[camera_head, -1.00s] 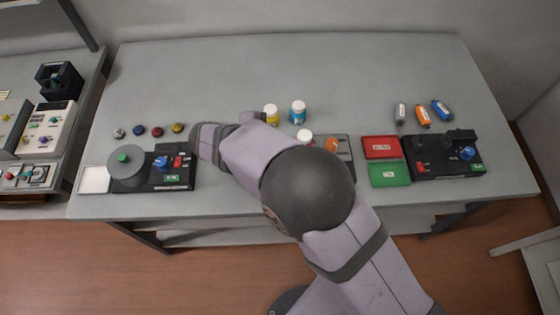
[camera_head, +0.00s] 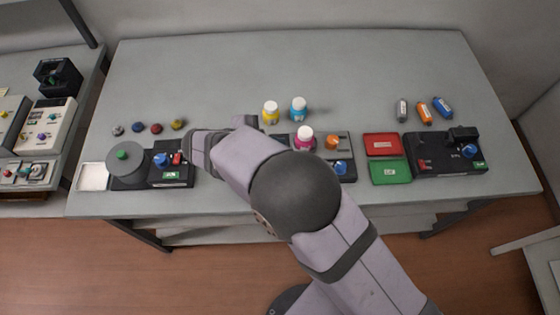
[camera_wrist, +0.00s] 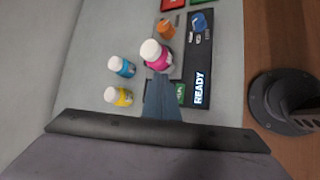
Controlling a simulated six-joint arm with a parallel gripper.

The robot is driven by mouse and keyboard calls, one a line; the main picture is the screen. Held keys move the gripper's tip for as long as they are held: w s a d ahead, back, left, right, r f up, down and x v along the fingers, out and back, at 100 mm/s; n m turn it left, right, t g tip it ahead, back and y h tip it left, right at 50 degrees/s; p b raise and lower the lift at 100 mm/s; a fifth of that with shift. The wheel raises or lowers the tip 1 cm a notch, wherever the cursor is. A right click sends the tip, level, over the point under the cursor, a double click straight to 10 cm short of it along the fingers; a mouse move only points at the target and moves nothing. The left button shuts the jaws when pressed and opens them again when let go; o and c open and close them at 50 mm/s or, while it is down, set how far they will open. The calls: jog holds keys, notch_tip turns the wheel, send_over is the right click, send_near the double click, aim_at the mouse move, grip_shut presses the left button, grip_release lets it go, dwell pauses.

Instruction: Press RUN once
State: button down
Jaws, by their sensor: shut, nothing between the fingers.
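My gripper (camera_wrist: 161,80) is shut and empty; its narrow fingers point at the middle machine in the wrist view. That black machine (camera_wrist: 205,55) has a READY display (camera_wrist: 199,88), a blue knob (camera_wrist: 198,21) and an orange part (camera_wrist: 166,29). A green patch (camera_wrist: 181,93) with a light mark lies just beside the fingers, partly hidden by them. I cannot read RUN on any part, nor tell whether the fingers touch the machine. A white-capped magenta bottle (camera_wrist: 157,57) stands at the machine, close past the fingertips. In the head view, my arm hides the fingers and part of this machine (camera_head: 347,148).
Yellow (camera_head: 271,113) and cyan (camera_head: 299,110) bottles stand behind the middle machine. A left machine (camera_head: 178,178) has a grey disc; a right machine (camera_head: 440,168) stands beside red (camera_head: 382,146) and green (camera_head: 390,173) trays. Several small cartridges lie behind it. The table's back is clear.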

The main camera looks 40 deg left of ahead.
jog(key=shift+f+b, duration=2.15)
jog(key=shift+f, duration=1.3)
jog(key=shift+f, duration=0.15)
jog(key=shift+f+b, duration=0.3)
jog(key=shift+b, duration=0.1)
